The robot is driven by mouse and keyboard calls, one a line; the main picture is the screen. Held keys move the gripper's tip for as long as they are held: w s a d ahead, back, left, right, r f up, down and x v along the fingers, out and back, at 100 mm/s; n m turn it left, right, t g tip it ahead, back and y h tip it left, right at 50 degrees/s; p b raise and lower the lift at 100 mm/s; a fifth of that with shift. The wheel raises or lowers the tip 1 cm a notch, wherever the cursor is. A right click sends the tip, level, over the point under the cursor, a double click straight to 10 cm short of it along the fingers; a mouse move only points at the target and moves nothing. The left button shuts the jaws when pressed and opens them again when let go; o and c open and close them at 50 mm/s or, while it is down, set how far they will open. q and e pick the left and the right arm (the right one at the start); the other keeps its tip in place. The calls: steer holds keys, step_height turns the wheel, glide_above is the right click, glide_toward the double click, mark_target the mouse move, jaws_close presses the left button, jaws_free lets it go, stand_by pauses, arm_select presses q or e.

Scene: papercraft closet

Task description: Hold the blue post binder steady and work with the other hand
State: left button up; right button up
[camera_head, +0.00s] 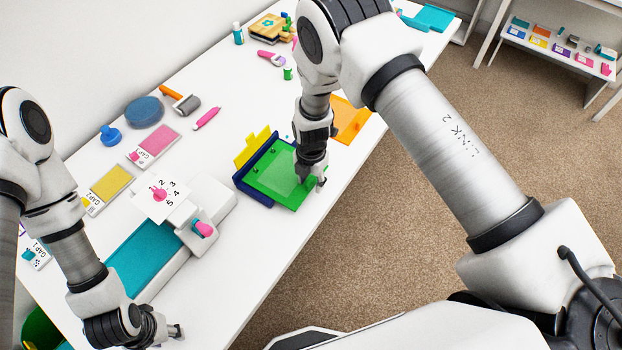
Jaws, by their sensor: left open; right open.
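The blue post binder (241,181) lies on the white table near its front edge, with green sheets (281,187) on it. A yellow piece (254,146) shows at its far side. My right gripper (319,184) is open at the right part of the green sheets; whether it touches them I cannot tell. My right wrist hides part of the sheets. My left gripper (176,331) is open near the table's front edge at the lower left, apart from the binder.
A white device with a teal bed (146,257) and a numbered card (159,199) stands left of the binder. An orange piece (349,120) lies beyond it to the right. Pads, a roller (187,105) and a pink pen (207,118) lie farther back. A shelf stands at upper right.

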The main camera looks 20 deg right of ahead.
step_height(320, 180, up, 12)
stand_by(0.4)
